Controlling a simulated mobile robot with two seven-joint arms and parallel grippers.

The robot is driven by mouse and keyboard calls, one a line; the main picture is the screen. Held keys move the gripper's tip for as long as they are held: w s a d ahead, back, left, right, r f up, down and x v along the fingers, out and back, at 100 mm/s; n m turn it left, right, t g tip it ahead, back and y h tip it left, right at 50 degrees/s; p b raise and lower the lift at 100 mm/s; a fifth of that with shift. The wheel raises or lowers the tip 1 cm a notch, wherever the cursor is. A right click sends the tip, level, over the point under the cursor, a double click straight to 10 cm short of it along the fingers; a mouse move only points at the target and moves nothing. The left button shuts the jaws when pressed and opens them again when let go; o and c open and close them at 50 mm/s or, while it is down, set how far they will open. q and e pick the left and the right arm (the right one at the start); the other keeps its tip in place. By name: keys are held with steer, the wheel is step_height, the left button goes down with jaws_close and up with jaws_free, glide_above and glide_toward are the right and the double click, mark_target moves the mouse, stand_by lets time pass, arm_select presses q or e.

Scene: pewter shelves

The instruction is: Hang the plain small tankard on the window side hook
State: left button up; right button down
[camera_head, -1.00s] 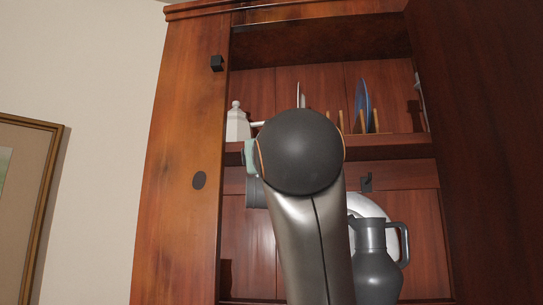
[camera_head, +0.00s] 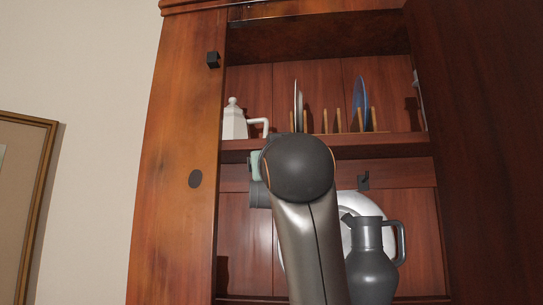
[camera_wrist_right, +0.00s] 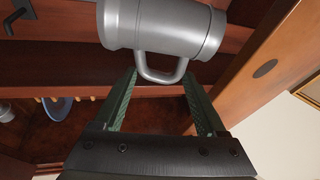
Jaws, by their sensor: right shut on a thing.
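The small grey metal tankard (camera_wrist_right: 160,28) is at the top of the right wrist view, lying sideways in the picture, with plain walls and a banded rim. My right gripper (camera_wrist_right: 159,75) has its green fingers on either side of the tankard's handle and is shut on it. In the head view my arm hides most of the gripper and the tankard; a green finger part shows at its left. One black hook (camera_head: 213,60) is on the cabinet's left post, another hook (camera_head: 363,181) below the shelf inside. No window shows. My left gripper is out of view.
The shelf (camera_head: 390,151) bears a white pot (camera_head: 234,122) and a rack with a blue plate (camera_head: 360,100). Below stand a dark grey jug (camera_head: 372,265) and a pale round plate (camera_head: 348,212). An open door (camera_head: 480,150) closes off the right side.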

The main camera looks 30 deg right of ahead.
steer(key=w+d+f+p, duration=0.1)
steer(key=w+d, duration=0.3)
steer(key=w, duration=0.1)
steer(key=shift+w+d, duration=0.2)
steer(key=shift+d, duration=0.1)
stand_by(1.0)
steer(key=shift+f, duration=0.15)
steer(key=shift+c, duration=0.2)
jaws_free()
steer(key=shift+o, duration=0.2)
stand_by(0.4)
